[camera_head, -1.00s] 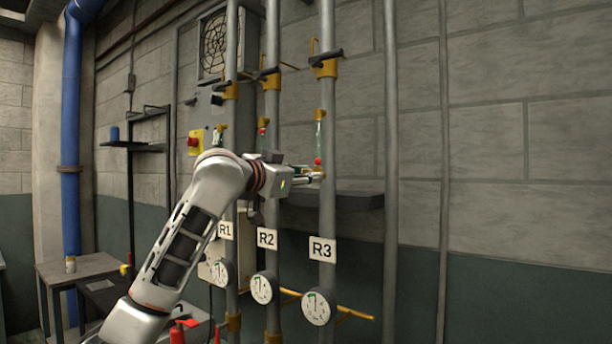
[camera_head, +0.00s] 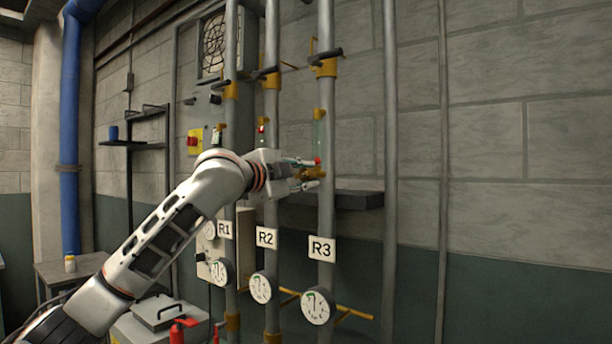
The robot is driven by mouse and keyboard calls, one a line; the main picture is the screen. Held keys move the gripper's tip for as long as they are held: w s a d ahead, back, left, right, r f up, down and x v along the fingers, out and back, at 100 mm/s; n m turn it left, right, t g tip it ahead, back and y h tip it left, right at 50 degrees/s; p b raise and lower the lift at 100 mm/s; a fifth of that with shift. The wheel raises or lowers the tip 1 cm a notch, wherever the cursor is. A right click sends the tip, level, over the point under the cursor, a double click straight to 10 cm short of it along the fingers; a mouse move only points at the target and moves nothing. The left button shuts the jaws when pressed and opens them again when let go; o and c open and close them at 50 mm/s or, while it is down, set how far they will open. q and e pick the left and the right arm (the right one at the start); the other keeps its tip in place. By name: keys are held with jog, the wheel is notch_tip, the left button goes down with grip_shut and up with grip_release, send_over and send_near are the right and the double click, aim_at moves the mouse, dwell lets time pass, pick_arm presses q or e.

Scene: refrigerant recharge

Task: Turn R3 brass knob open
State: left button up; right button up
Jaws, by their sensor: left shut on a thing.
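The R3 pipe (camera_head: 326,213) stands upright, with a white R3 label (camera_head: 322,248) on it. The brass knob (camera_head: 309,173) is at mid height on the left side of this pipe, just below a small red part (camera_head: 317,161). My left gripper (camera_head: 312,173) reaches in from the left and is shut on the brass knob. One finger is above the knob and the other below it. The fingers and the wrist hide part of the knob. A round R3 gauge (camera_head: 317,306) hangs lower on the pipe. My right gripper is not in view.
The R2 pipe (camera_head: 272,210) and R1 pipe (camera_head: 231,290) stand close by on the left, behind my arm. A dark shelf (camera_head: 350,198) juts from the wall behind the R3 pipe. A black-handled valve (camera_head: 325,66) is higher up. The wall area right is clear.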

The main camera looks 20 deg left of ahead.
pick_arm(q)
jog(key=shift+m, duration=1.5)
jog(key=o, duration=1.1)
jog(key=v, duration=1.2)
